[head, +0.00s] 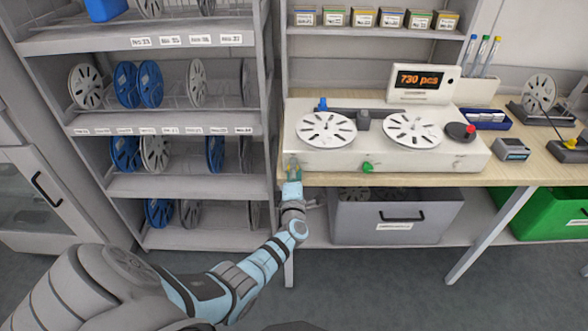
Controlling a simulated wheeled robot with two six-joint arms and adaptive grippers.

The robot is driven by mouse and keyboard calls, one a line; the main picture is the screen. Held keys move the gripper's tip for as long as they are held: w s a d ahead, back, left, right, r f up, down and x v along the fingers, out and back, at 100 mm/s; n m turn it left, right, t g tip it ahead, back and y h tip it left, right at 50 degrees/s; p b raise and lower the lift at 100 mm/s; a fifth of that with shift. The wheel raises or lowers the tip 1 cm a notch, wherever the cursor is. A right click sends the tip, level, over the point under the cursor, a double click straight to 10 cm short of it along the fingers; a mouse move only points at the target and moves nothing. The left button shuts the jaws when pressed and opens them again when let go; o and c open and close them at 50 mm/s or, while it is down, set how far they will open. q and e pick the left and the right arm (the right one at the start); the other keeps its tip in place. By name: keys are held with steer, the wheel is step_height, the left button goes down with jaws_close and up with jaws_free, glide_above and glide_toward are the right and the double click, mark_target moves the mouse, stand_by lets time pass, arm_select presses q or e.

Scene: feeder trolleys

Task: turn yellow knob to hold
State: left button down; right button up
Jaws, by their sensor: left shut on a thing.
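The white reel counter (388,148) stands on the wooden bench, with two white reels on top and a display reading "730 pcs". My left gripper (293,168) is at the left end of its front face. It is shut on what seems to be the yellow knob, which the fingers almost wholly hide. I cannot read the knob's setting or any mark around it. A green knob (367,167) sits further right on the same face, apart from the gripper. My right gripper is not in view.
A grey shelf rack (190,185) with blue and white reels stands close left of the bench. A grey drawer bin (397,220) is under the bench. The floor in front is clear.

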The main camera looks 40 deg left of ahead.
arm_select(q)
steer(key=shift+m, duration=0.6)
steer(key=c, duration=1.3)
jaws_free()
steer(key=v, duration=1.2)
steer(key=shift+w, duration=0.1)
